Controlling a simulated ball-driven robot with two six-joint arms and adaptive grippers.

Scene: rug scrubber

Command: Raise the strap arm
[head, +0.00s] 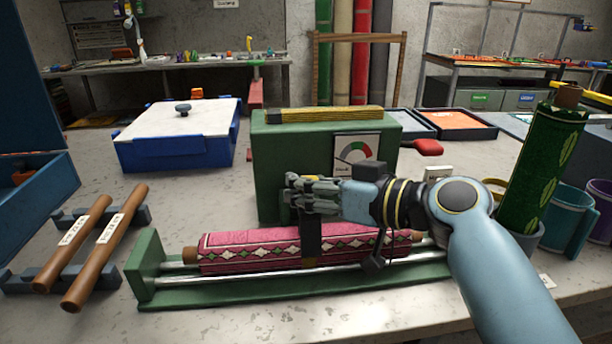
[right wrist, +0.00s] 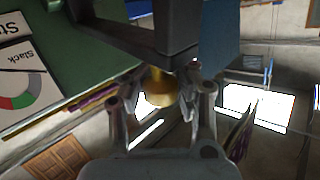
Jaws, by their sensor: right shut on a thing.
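The strap arm (head: 311,245) is a dark flat bar that hangs down in front of the green machine box (head: 285,165) and across the pink patterned rug roll (head: 240,252). My right gripper (head: 298,190) is at the upper part of this arm, in front of the box. In the right wrist view, my right gripper (right wrist: 160,98) has its fingers closed around a brass knob (right wrist: 160,88) beside a dark bracket (right wrist: 150,40). The fingers hide part of the knob. My left gripper is not in view.
A gauge (head: 357,150) is on the box front, partly behind my right arm. The rug roll lies over metal rails (head: 300,277) on a green base. Two brown rollers (head: 105,245) rest at left. A green roll (head: 545,155) and cups (head: 570,220) stand at right.

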